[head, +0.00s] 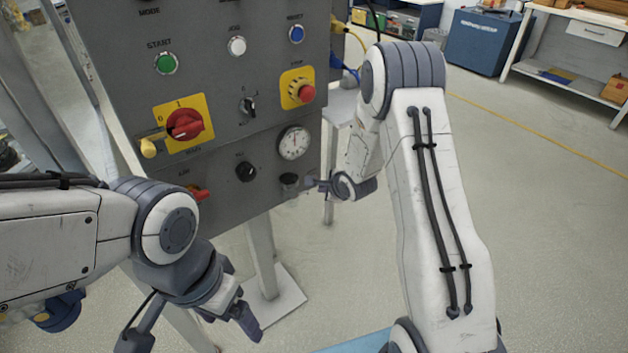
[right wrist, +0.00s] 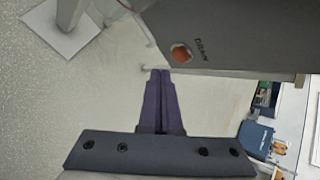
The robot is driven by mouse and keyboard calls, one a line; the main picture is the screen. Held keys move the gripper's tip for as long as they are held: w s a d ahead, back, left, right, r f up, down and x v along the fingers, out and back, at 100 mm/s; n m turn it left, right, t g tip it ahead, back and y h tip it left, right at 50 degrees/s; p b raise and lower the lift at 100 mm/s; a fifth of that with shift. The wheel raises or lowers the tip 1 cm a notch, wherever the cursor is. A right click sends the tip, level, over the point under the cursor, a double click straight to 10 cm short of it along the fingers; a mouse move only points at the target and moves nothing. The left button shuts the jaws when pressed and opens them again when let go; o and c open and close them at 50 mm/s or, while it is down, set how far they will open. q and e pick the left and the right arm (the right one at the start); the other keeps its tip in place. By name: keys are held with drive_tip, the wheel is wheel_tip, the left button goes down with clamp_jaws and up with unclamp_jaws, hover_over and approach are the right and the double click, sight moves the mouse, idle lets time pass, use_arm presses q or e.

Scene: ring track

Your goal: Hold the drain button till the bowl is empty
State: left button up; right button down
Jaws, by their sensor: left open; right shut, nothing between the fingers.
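The drain button (right wrist: 181,53) is a round orange-red button beside the word DRAIN on a grey panel face, in the right wrist view. I cannot make it out in the head view. My right gripper (right wrist: 160,71) is shut and empty, its fingertips just below and left of the button in the picture; I cannot tell the gap in depth. In the head view it shows at the panel's lower right edge. My left gripper (head: 195,326) is open and empty, below the panel's left part.
The grey control panel (head: 215,85) carries a green start button (head: 166,63), a red rotary switch (head: 186,124), a red mushroom button (head: 302,91) and a gauge (head: 293,143). A white leg (head: 262,255) stands below. Open floor lies to the right.

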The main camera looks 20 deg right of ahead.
drive_tip(key=shift+s+d+p, duration=0.1)
drive_tip(key=shift+s+d, duration=0.15)
drive_tip(key=shift+s, duration=0.4)
drive_tip(key=shift+s+d+p, duration=0.15)
drive_tip(key=shift+s+d, duration=0.05)
drive_tip(key=shift+s, duration=0.4)
drive_tip(key=shift+s+d+p, duration=0.1)
drive_tip(key=shift+s+d, duration=0.15)
drive_tip(key=shift+s, duration=0.4)
drive_tip(key=s+a+r+n+g, duration=0.4)
drive_tip(key=s+a+r+n, duration=0.7)
drive_tip(key=a+n, duration=0.25)
drive_tip(key=s+a+r+n+g, duration=0.2)
drive_tip(key=s+r+n, duration=0.2)
drive_tip(key=s+n, duration=0.5)
drive_tip(key=s+a+r+n+g, duration=0.3)
drive_tip(key=s+n, duration=0.3)
drive_tip(key=s, duration=0.7)
wheel_tip(320, 180, up, 17)
drive_tip(key=s+p, duration=0.1)
drive_tip(key=p, duration=1.6)
drive_tip(key=shift+s+d+r+n, duration=0.15)
drive_tip(key=shift+s+n, duration=0.1)
drive_tip(key=shift+n, duration=0.1)
